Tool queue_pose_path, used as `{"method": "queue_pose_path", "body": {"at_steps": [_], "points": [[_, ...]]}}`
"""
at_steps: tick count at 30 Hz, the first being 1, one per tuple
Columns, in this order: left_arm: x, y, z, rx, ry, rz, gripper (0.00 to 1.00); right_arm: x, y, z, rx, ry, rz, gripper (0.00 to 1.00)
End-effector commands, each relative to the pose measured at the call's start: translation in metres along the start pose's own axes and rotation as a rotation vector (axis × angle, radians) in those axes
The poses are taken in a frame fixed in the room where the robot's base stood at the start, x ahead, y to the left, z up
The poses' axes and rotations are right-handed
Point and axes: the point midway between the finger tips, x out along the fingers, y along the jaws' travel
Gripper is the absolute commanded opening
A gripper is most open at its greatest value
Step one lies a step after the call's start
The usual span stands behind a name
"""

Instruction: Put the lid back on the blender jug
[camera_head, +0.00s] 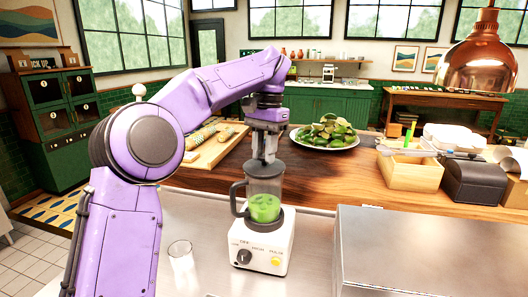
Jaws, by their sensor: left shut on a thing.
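The blender jug (265,190) is clear with a dark handle on its left and green liquid (264,208) in the bottom. It stands upright on the white blender base (262,242), which has a black knob and a yellow button. My left gripper (265,158) points straight down over the jug's mouth, its fingers shut on the dark lid (265,167). The lid is at the jug's rim; it is small here and partly hidden by the fingers, so I cannot tell whether it is seated. My right gripper is not in view.
An empty glass (181,262) stands left of the blender. A steel box (430,250) is close on the right.

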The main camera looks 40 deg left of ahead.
Motion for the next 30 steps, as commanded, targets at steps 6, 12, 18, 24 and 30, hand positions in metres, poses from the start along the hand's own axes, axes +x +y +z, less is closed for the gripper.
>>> {"method": "queue_pose_path", "body": {"at_steps": [6, 12, 18, 24, 30], "points": [[0.0, -0.0001, -0.0001, 0.0, 0.0, -0.001, 0.0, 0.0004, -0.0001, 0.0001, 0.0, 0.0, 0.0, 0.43], [0.0001, 0.0, -0.0001, 0.0, 0.0, -0.001, 0.44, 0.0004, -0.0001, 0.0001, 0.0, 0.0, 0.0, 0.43], [0.0001, 0.0, -0.0001, 0.0, 0.0, -0.001, 0.58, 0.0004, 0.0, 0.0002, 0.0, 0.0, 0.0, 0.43], [0.0002, 0.0, -0.0001, 0.0, 0.0, -0.001, 0.83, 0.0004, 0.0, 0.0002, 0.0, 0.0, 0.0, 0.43], [0.0001, 0.0, -0.0001, 0.0, 0.0, -0.001, 0.83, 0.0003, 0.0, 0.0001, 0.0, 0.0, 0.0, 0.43]]}}
